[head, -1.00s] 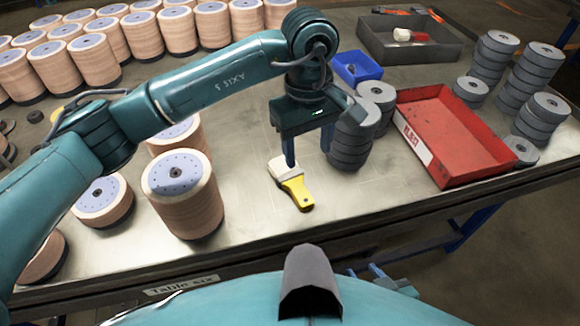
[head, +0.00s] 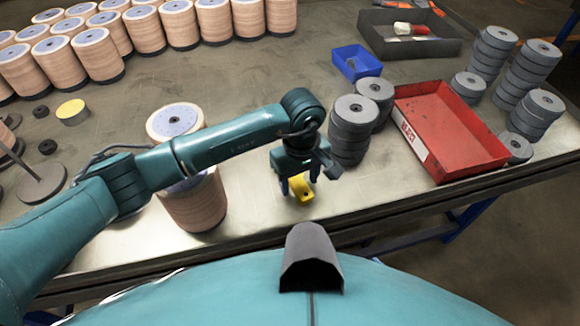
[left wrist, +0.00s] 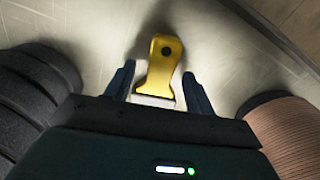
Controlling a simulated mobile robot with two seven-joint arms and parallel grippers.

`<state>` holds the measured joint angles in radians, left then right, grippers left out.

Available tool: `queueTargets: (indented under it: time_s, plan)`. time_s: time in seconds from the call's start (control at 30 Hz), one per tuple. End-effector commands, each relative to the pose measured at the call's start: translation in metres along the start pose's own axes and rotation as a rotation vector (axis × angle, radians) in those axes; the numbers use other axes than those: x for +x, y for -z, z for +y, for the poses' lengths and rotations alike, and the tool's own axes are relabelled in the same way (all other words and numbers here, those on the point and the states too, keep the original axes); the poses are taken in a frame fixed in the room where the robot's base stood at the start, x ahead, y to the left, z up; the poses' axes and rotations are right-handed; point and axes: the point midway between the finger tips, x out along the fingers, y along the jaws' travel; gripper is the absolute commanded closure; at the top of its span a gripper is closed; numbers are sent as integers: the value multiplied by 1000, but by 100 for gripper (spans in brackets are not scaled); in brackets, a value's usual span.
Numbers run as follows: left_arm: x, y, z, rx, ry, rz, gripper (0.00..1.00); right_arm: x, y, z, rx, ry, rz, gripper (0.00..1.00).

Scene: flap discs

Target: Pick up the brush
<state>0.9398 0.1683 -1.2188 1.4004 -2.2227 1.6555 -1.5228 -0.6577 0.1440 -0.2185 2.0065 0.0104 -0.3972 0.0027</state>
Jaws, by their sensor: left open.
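The brush (head: 302,188) has a yellow handle and lies on the metal table near its front edge. In the head view my left gripper (head: 299,192) is low over it and hides its pale bristle end. In the left wrist view the yellow handle (left wrist: 160,64) shows between the two blue fingers of my left gripper (left wrist: 157,82), with a gap on each side. The left gripper is open and holds nothing. My right gripper is not seen.
Stacked grey discs (head: 350,130) stand close right of the gripper, and a tan disc stack (head: 195,203) stands to its left. A red tray (head: 455,130) lies further right, a blue bin (head: 357,62) behind. The table's front edge (head: 380,213) is near.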

Motion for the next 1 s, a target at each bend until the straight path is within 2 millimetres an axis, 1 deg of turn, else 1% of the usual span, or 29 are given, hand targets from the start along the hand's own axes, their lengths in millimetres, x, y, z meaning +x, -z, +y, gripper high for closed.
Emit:
queueTargets:
  time_s: [0.1, 0.27, 0.57, 0.87, 1.0]
  plan:
    - [5, 0, 0, -1, 1, 0, 45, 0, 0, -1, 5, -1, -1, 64]
    - [5, 0, 0, 0, 0, 0, 45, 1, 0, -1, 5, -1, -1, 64]
    - [4, 0, 0, 0, 0, 0, 69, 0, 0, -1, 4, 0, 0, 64]
    - [4, 0, 0, -1, 0, 0, 94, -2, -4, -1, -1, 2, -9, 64]
    - [4, 0, 0, 0, -1, 1, 94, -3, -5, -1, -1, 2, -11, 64]
